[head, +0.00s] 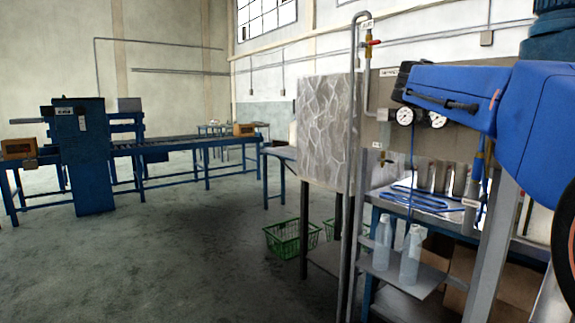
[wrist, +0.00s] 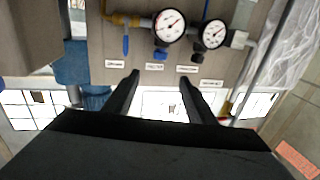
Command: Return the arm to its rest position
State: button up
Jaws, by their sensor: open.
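My blue arm (head: 455,92) reaches in from the upper right of the head view, raised and pointing left. My gripper (wrist: 158,88) shows in the wrist view with its two black fingers apart and nothing between them. In the head view the fingertips cannot be made out; the dark end of the arm is in front of the grey panel, close to the gauges. A left gauge (wrist: 169,25) and a right gauge (wrist: 214,34) show beyond the fingers in the wrist view, apart from them.
A grey panel (wrist: 125,60) carries the gauges, valves and pipes. A vertical pipe (head: 356,200) and a patterned sheet (head: 327,130) stand left of the arm. Two pale bottles (head: 411,255) stand on a low shelf. Green baskets (head: 283,240) sit on the floor. The left floor is open.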

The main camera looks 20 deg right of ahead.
jog(key=s+a+f+n+g+y, duration=0.2)
jog(key=s+a+f+y, duration=0.3)
jog(key=f, duration=1.2)
jog(key=s+a+f+n+g+y, duration=0.2)
jog(key=s+a+f+n+y, duration=0.2)
jog(key=s+a+f, duration=1)
jog(key=s+a+f+n+g+y, duration=0.1)
jog(key=s+a+f+n+y, duration=0.3)
jog(key=s+a+f, duration=0.6)
jog(key=a+f+y, duration=0.1)
jog(key=a+f, duration=0.4)
jog(key=f, duration=0.6)
jog(key=shift+s+n+g+y, duration=0.25)
jog(key=shift+n+g+y, duration=0.05)
jog(key=shift+n+g, duration=0.1)
